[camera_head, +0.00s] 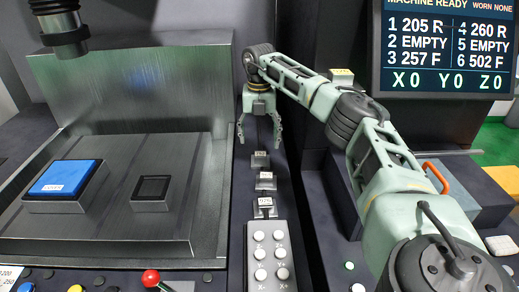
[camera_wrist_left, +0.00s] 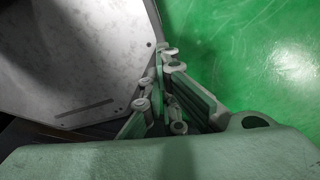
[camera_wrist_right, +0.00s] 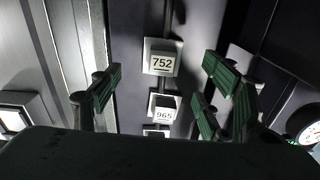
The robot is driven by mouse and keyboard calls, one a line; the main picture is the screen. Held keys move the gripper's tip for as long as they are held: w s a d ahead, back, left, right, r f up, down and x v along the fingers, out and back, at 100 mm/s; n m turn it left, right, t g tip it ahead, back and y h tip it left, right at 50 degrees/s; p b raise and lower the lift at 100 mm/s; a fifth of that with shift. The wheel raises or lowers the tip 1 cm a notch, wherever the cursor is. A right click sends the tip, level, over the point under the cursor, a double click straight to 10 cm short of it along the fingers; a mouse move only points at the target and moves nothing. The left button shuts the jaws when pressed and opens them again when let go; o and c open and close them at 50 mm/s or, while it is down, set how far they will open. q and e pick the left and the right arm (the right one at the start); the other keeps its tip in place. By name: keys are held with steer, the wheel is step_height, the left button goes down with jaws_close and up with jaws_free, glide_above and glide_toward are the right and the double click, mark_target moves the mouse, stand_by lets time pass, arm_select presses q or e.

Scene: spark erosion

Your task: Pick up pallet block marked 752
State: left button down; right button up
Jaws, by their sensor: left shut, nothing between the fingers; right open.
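The pallet block marked 752 (camera_wrist_right: 162,62) shows in the right wrist view, a pale block with a white label. By its place in the row, it is the farthest block (camera_head: 260,161) in the head view, where its number is too small to read. My right gripper (camera_head: 260,140) is open, pointing down above and beyond that block; nothing is between its fingers. In the right wrist view the fingers (camera_wrist_right: 160,90) appear on either side of the block, apart from it. My left gripper (camera_wrist_left: 165,100) is shut and empty, over a grey surface and green floor; the head view does not show it.
Block 965 (camera_wrist_right: 164,112) is nearer in the row, with a third block (camera_head: 264,207) before the button panel (camera_head: 270,258). A screen (camera_head: 445,48) stands right.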

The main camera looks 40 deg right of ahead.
mark_target(260, 154)
steer(key=shift+f, duration=0.45)
steer(key=shift+s+a+f+p, duration=0.1)
steer(key=shift+s+f+p, duration=0.15)
steer(key=shift+f, duration=0.35)
steer(key=shift+s+f+p, duration=0.1)
steer(key=shift+f+p, duration=0.2)
steer(key=shift+f, duration=0.25)
step_height(260, 154, down, 4)
steer(key=shift+w+r+p, duration=0.1)
steer(key=shift+p, duration=0.4)
steer(key=shift+f, duration=0.25)
steer(key=c, duration=1.6)
arm_select(q)
steer(key=shift+s+a+r, duration=0.1)
steer(key=shift+s+r, duration=0.2)
steer(key=shift+r, duration=0.2)
steer(key=shift+s+a+r, duration=0.1)
steer(key=shift+s+r, duration=0.15)
steer(key=shift+r, duration=0.25)
arm_select(e)
steer(key=shift+r, duration=0.1)
steer(key=shift+c, duration=0.5)
